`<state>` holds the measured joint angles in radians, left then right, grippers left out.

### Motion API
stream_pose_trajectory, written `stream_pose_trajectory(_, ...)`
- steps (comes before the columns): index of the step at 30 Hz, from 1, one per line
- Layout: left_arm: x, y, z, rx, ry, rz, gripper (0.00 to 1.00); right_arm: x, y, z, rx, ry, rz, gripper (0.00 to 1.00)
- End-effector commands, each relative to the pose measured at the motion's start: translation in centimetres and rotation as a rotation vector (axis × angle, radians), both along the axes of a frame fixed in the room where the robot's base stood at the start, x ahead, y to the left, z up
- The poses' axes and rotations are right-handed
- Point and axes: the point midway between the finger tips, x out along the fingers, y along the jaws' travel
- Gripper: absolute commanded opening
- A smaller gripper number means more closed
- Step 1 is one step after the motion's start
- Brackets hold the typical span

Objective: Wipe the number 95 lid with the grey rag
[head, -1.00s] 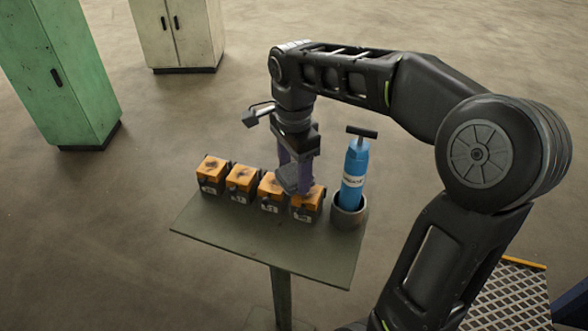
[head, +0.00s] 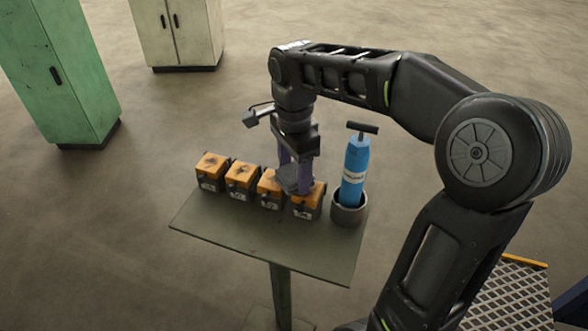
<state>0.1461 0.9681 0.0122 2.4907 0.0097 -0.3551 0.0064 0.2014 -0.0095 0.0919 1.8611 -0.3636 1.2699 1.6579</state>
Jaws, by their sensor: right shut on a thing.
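Several small boxes with orange lids stand in a row on a small table (head: 270,244). Each lid has dark smudges, and each box has a pale number plate on its front, too small to read, so I cannot tell which is 95. From the left they are the first box (head: 211,166), the second box (head: 241,176), the third box (head: 268,187) and the rightmost box (head: 309,203). My right gripper (head: 292,184) points down and is shut on the grey rag (head: 287,179), over the third and rightmost lids. Whether the rag touches a lid is unclear. My left gripper is out of view.
A blue pump-like bottle (head: 355,166) with a black T-handle stands in a grey round holder (head: 348,211) right of the boxes. The table's front is bare. A green cabinet (head: 62,75) and a cream cabinet (head: 178,32) stand behind on the left.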

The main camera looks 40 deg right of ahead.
Motion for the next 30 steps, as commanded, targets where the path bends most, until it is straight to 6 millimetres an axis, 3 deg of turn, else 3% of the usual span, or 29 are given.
stream_pose_trajectory(17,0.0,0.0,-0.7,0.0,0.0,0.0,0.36,-0.1,-0.1,-0.9,0.0,0.0,0.0,0.29)
stream_pose_trajectory(30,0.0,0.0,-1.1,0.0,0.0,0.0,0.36,-2.5,-1.7,-0.7,0.0,-0.001,-0.001,0.29)
